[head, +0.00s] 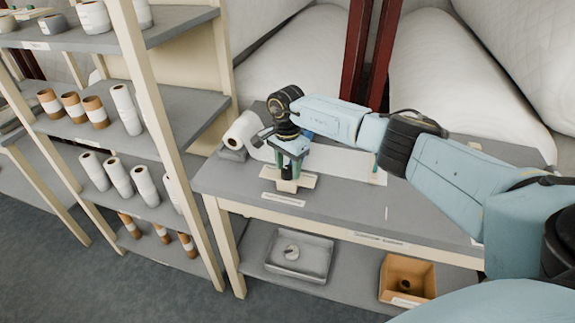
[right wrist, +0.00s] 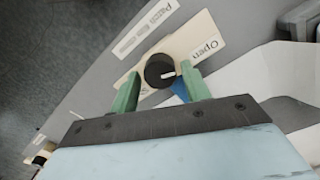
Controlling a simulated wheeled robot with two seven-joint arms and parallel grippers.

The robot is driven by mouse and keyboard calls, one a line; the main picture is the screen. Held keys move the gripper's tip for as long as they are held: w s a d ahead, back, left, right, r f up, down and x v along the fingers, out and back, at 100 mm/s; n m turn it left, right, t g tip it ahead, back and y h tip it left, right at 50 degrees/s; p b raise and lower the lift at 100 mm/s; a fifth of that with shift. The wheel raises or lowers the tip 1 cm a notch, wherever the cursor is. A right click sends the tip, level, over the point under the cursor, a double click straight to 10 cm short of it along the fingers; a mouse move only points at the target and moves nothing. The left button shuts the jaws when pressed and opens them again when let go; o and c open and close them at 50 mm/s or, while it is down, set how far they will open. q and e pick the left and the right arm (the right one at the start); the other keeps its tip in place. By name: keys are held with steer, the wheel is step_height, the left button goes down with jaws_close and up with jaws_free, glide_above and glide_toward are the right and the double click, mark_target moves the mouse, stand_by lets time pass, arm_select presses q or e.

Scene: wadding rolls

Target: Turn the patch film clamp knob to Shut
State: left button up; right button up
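The clamp knob (right wrist: 158,70) is a round black knob with a white pointer mark, on a cream plate (right wrist: 212,36). The plate reads "Open" on its right side in the right wrist view; the mark points roughly towards that side. No "Shut" word is visible. In the head view the plate (head: 271,173) lies at the table's front left. My right gripper (right wrist: 161,78) has its green fingers apart, one on each side of the knob, with a small gap visible at each side. It points down over the plate in the head view (head: 288,168). My left gripper is out of view.
A white roll (head: 242,130) lies on the table (head: 420,205), left of my gripper. A pale sheet (head: 340,163) lies behind and to the right. Shelves with several rolls stand at left. A grey tray (head: 318,262) and a cardboard box (head: 425,275) are on the lower shelf.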

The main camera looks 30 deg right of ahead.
steer(key=c, duration=0.7)
